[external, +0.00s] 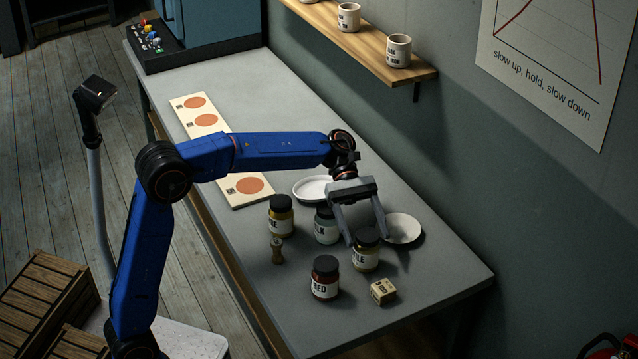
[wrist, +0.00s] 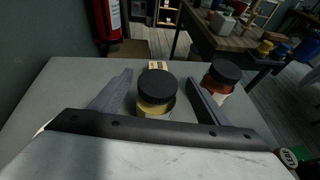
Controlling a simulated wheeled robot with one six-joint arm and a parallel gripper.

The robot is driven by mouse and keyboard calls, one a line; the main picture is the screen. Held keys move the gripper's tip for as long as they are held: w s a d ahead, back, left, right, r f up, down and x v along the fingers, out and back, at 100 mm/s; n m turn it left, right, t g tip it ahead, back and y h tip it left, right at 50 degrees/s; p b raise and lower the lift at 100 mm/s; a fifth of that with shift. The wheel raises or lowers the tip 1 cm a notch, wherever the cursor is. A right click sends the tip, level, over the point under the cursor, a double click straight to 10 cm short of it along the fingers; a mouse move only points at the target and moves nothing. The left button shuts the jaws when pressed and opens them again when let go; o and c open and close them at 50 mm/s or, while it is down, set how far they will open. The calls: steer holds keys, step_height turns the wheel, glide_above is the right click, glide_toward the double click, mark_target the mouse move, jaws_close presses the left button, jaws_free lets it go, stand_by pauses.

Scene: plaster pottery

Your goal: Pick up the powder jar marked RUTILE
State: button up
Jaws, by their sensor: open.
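A jar with a black lid, yellow contents and a label ending in "LE" (external: 366,256) stands upright near the front right of the bench. Part of its label is hidden, so the whole word cannot be read. My gripper (external: 367,241) is open above it, one finger to each side. In the wrist view the same yellow jar (wrist: 154,109) stands between the fingers of my gripper (wrist: 158,82), which do not visibly press on it.
A red jar marked RED (external: 325,287) stands close to the left, also outside the right finger in the wrist view (wrist: 222,86). A small block (external: 383,292), a pale jar (external: 327,231), another yellow jar (external: 281,222), a small stamp (external: 277,252) and a white dish (external: 403,229) surround it.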

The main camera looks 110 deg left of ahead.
mark_target(373, 247)
steer(key=shift+x, duration=2.7)
steer(key=shift+w, duration=0.1)
steer(key=c, duration=1.5)
